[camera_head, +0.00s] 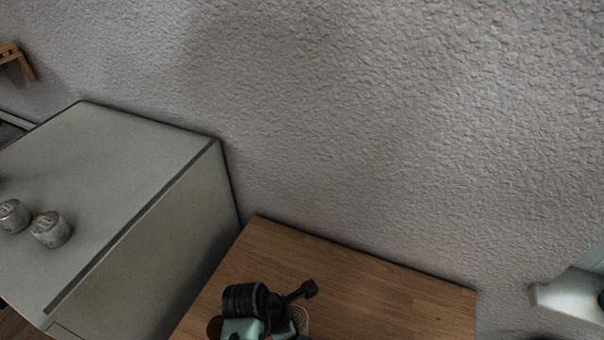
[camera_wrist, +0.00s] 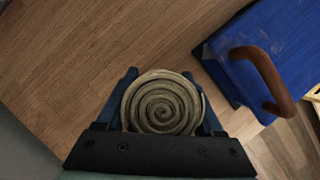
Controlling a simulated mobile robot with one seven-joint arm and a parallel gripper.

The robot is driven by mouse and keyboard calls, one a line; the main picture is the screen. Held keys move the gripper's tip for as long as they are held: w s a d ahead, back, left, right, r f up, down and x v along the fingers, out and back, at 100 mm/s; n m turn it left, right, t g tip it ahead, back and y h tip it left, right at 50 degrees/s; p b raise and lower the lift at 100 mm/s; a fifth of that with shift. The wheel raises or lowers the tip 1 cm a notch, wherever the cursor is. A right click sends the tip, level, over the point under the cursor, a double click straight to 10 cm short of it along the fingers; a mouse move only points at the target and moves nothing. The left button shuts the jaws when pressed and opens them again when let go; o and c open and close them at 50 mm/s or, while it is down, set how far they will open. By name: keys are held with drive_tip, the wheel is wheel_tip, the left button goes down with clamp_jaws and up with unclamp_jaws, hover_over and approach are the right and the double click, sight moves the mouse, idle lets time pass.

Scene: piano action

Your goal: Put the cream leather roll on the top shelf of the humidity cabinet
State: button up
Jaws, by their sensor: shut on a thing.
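The cream leather roll (camera_wrist: 162,104) shows end-on as a beige spiral in the wrist view. My gripper (camera_wrist: 159,76) is shut on it, with a blue finger on each side and the dark palm below it in the picture. No open shelf is in view, and I cannot tell which piece of furniture is the humidity cabinet.
A grey cabinet (camera_head: 105,180) with two small tins (camera_head: 50,229) on top stands left. A blue box (camera_wrist: 257,50) with a brown handle (camera_wrist: 268,75) shows in the wrist view.

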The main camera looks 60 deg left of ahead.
drive_tip(key=shift+f, duration=1.8)
drive_tip(key=shift+w+f, duration=0.1)
drive_tip(key=shift+f, duration=0.1)
drive_tip(key=o, duration=1.5)
drive_tip(key=shift+c, duration=0.2)
drive_tip(key=shift+r, duration=0.1)
drive_tip(key=v, duration=1.2)
